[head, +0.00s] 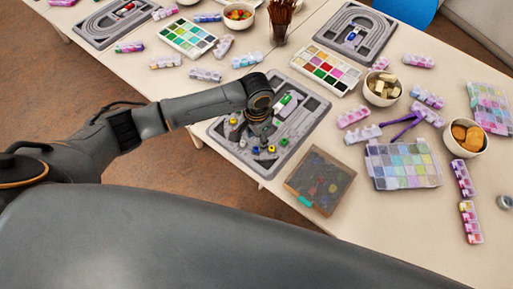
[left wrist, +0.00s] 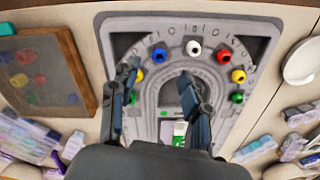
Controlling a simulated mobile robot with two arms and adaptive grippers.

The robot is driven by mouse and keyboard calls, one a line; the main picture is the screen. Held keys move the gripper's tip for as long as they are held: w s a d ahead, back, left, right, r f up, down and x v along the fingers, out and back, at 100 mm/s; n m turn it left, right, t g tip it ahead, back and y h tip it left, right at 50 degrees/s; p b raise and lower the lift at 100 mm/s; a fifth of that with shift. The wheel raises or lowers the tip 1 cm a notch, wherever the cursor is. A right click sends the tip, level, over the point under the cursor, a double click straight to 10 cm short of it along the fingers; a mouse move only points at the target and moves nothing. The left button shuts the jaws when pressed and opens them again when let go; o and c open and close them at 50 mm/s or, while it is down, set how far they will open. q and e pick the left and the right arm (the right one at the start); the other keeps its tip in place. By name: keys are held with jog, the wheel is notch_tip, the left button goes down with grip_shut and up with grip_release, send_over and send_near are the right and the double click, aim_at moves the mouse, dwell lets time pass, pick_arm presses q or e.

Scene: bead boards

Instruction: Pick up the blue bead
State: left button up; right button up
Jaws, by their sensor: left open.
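The blue bead (left wrist: 159,55) sits in the curved groove of the grey bead board (left wrist: 115,30), near the top of the left wrist view. A yellow bead (left wrist: 137,75) is to its left and a pale bead with a dark hole (left wrist: 193,48) to its right. My left gripper (left wrist: 162,90) is open and empty over the board, its fingers apart and pointing toward the bead row. The blue bead is beyond the fingertips, apart from them. In the head view my left gripper (head: 254,130) hangs over the board (head: 300,135) and partly hides its beads. My right gripper is not in view.
A red bead (left wrist: 223,57), another yellow bead (left wrist: 238,76) and a green bead (left wrist: 237,97) share the groove. A green-and-white item (left wrist: 179,130) lies on the board. Bead organizers (head: 402,163) and bowls (head: 464,137) fill the table's right.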

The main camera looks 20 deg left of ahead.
aim_at(256, 146)
pick_arm(q)
notch_tip(256, 146, down, 5)
jog(key=shift+s+r+p, duration=0.1)
jog(key=shift+s+p, duration=0.05)
jog(key=shift+p, duration=0.3)
jog(key=c, duration=0.8)
